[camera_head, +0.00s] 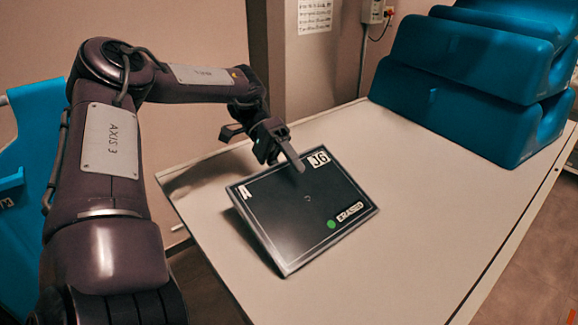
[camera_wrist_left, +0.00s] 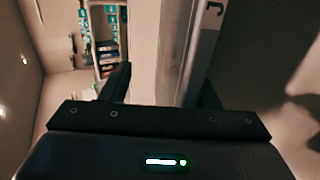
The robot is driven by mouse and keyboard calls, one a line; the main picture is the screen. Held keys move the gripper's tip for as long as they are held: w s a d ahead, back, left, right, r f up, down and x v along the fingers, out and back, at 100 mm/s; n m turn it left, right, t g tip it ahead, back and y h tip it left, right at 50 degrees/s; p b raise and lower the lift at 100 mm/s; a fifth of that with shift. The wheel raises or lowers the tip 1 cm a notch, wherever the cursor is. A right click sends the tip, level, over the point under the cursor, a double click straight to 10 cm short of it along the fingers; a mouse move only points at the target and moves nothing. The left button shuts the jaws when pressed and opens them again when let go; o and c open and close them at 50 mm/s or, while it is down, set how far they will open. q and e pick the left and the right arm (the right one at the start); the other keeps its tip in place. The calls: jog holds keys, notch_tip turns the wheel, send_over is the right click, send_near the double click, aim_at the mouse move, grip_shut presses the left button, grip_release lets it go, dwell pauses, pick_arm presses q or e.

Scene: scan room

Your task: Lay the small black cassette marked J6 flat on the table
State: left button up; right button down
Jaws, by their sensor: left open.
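The black cassette (camera_head: 290,215) shows its dark face, with a white J6 label at the top right, an A at the top left and a green dot low on the right. It is tilted over the table (camera_head: 420,200), with a gap and shadow under its left side. My left gripper (camera_head: 283,156) is open at the cassette's upper edge, with one finger in front of the face near J6. In the left wrist view, the cassette's edge (camera_wrist_left: 174,50) stands between the open fingers (camera_wrist_left: 160,90), and the right finger is mostly hidden. I cannot tell whether the fingers touch it.
Stacked blue padded blocks (camera_head: 465,75) stand at the table's far right. The table is clear to the right of and in front of the cassette. A blue panel (camera_head: 35,190) stands at the left, and a wall box (camera_head: 373,11) hangs behind. Shelves (camera_wrist_left: 107,40) show in the wrist view.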

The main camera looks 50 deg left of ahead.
dwell(0.6)
pick_arm(q)
jog(key=shift+p+v, duration=0.65)
jog(key=shift+v, duration=0.6)
jog(key=shift+p+v, duration=0.35)
jog(key=shift+v, duration=0.9)
jog(key=o, duration=0.6)
